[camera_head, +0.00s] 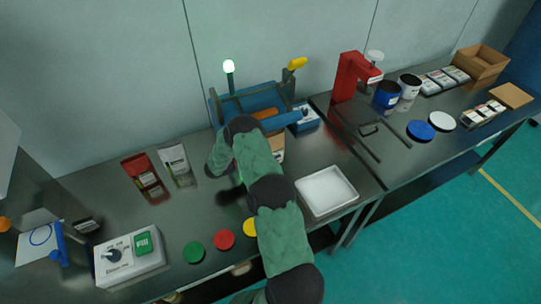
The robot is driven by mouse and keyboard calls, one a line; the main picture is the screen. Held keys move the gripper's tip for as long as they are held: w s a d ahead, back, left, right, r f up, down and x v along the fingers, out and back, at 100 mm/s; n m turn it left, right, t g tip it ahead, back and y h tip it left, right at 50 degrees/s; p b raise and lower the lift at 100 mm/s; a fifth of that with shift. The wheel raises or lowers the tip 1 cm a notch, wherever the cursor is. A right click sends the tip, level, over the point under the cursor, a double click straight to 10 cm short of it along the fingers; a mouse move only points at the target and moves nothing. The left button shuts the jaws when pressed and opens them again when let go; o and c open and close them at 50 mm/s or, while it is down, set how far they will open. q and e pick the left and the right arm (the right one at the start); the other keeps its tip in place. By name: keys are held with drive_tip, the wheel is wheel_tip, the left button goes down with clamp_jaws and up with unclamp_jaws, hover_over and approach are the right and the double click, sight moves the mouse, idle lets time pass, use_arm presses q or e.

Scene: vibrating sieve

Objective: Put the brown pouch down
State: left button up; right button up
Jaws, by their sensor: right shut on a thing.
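The brown pouch (278,146) shows just right of my right arm, near the front of the blue machine. It has a pale label low on its front, and my arm covers its left part. My right arm, in a green sleeve, reaches up from the bottom and bends over the table. Its gripper is mostly hidden behind its own links and is shut on the brown pouch. I cannot tell whether the pouch's base touches the table. My left gripper is not in view.
A red pouch (145,176) and a white pouch (177,163) stand to the left. A blue sieve machine (233,105) is behind, a white tray (326,191) to the right. Green (194,252), red (224,239) and yellow (250,228) discs and a control box (130,257) are in front.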

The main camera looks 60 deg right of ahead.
drive_tip(key=shift+w+d+f, duration=0.25)
drive_tip(key=shift+d+f, duration=0.2)
drive_tip(key=shift+f, duration=0.15)
drive_tip(key=shift+f+b, duration=0.35)
drive_tip(key=shift+f, duration=1.05)
drive_tip(key=shift+f, duration=0.15)
drive_tip(key=o, duration=1.3)
drive_tip(key=shift+a+r, duration=0.1)
drive_tip(key=shift+r, duration=0.1)
drive_tip(key=v, duration=1.2)
drive_tip(key=shift+f, duration=0.1)
